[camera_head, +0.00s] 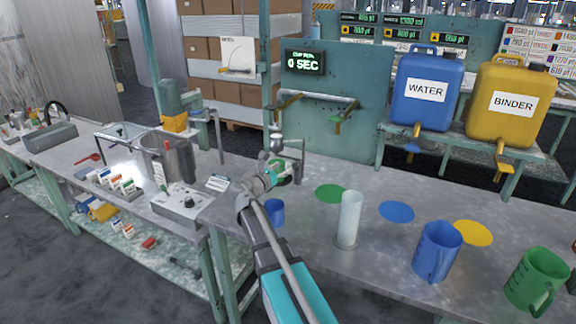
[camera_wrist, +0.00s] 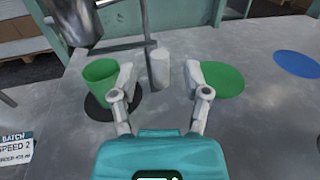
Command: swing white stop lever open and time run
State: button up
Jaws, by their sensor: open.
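My gripper (camera_wrist: 160,84) is open in the wrist view, its fingers apart. A short white cylinder (camera_wrist: 158,67), which looks like the white stop lever's end, stands between the fingertips, close to the left one. No finger is clearly closed on it. A metal cup (camera_wrist: 72,18) is at upper left, with a grey rod beside it. A green cup (camera_wrist: 101,80) sits below it on a dark disc. In the head view my gripper (camera_head: 279,174) is at the metal cup (camera_head: 276,138) and its stand; the lever is hard to make out there. The timer display (camera_head: 304,63) reads 0 SEC.
Green (camera_head: 330,193), blue (camera_head: 397,211) and yellow (camera_head: 473,232) discs lie on the bench. A pale cylinder (camera_head: 348,218), a small blue cup (camera_head: 274,212), a blue jug (camera_head: 437,250) and a green jug (camera_head: 537,280) stand on it. WATER (camera_head: 427,90) and BINDER (camera_head: 510,103) containers are behind.

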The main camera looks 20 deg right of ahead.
aim_at(288, 164)
jog(key=shift+x, duration=1.7)
jog(key=shift+a, duration=0.1)
grip_shut()
